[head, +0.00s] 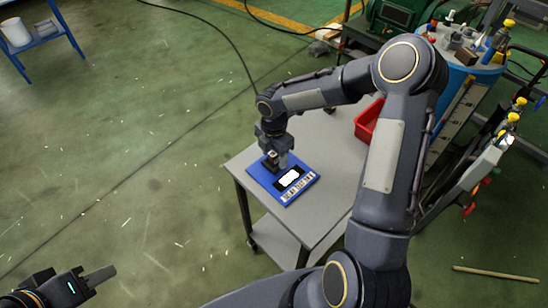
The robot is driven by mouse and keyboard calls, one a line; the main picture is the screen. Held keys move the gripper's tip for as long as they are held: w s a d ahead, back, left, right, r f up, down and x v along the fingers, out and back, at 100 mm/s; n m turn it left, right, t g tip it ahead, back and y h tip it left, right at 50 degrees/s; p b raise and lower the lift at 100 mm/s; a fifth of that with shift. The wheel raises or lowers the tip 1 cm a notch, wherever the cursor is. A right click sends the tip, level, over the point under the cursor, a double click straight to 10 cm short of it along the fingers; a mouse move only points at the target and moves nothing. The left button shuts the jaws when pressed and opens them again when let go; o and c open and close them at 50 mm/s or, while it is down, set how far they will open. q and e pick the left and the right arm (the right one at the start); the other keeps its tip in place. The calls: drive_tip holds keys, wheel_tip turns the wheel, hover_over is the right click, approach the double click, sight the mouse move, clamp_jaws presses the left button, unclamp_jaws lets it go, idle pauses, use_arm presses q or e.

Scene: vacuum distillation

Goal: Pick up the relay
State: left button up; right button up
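A blue board (263,177) lies on the grey table. It carries a black piece with a white patch (289,179) and a pale striped strip (298,188) along its near right edge. I cannot tell for sure which part is the relay; a small dark piece at the board's far left corner is mostly hidden by my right gripper. My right gripper (277,162) points down at that corner, at or just above the board. Whether its fingers hold anything is too small to tell. My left gripper (104,275) is at the bottom left, away from the table, its finger gap not clear.
The grey table (240,163) has a lower shelf and bare top around the board. A red bin (368,120) stands at its back right, partly behind my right arm. A blue drum (478,75) and machinery with yellow-topped valves crowd the right.

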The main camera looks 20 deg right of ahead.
drive_tip(key=c, duration=1.1)
drive_tip(key=shift+r, duration=0.1)
